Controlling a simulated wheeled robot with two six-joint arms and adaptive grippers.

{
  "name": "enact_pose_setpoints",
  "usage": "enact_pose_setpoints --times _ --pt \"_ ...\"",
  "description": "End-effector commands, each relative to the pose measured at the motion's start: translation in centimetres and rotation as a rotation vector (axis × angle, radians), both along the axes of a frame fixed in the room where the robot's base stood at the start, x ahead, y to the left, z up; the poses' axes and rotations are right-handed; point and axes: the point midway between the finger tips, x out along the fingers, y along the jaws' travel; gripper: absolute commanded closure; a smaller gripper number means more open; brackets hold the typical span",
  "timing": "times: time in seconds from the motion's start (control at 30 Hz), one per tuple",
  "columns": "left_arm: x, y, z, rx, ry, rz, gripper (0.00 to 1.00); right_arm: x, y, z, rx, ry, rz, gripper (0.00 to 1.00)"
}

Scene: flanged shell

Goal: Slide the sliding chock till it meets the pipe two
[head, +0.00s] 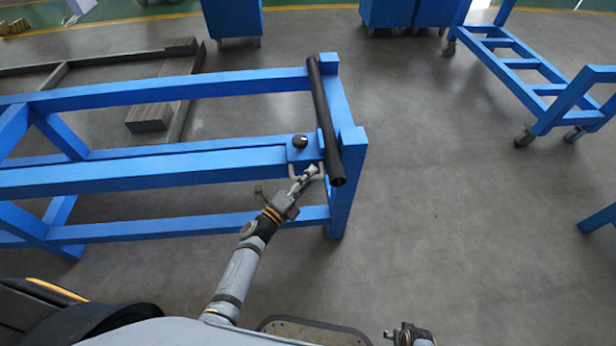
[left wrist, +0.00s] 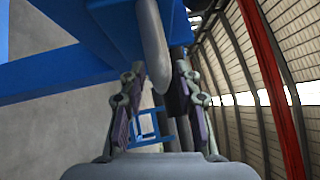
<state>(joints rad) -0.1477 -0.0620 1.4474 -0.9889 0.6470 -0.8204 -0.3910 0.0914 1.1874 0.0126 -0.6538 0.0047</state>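The sliding chock (head: 296,155) is a small blue block with a black knob and a pale grey handle, on the middle beam of a blue frame. A long black pipe (head: 326,130), the only one I see, lies across the frame's right end. The chock is just left of it; I cannot tell if they touch. My left gripper (head: 308,174) is at the chock's handle. In the left wrist view, the grey handle (left wrist: 153,45) stands between the two parted fingers (left wrist: 160,72). My right gripper (head: 410,334) is low at the bottom edge, far from the chock, its fingers unclear.
The blue frame (head: 140,178) fills the left of the head view. A blue wheeled cart (head: 525,65) stands at the upper right, and blue cabinets (head: 388,10) are at the back.

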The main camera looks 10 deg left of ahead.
Motion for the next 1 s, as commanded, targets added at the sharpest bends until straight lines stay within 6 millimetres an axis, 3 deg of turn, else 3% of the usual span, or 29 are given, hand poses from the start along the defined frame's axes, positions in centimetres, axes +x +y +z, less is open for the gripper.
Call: enact_pose_setpoints --times 0.37,0.8,1.0 --pt "-0.6 0.4 -0.1 0.001 0.0 0.0 0.63 0.3 0.1 0.1 0.001 -0.004 0.0 0.33" --pt "-8.8 4.9 -1.4 0.001 0.001 -0.001 0.63 0.1 0.0 0.1 -0.001 -0.002 0.0 0.33" --pt "-10.3 5.8 -1.6 -0.001 0.0 0.0 0.63 0.1 -0.1 0.1 -0.001 -0.002 0.0 0.33"
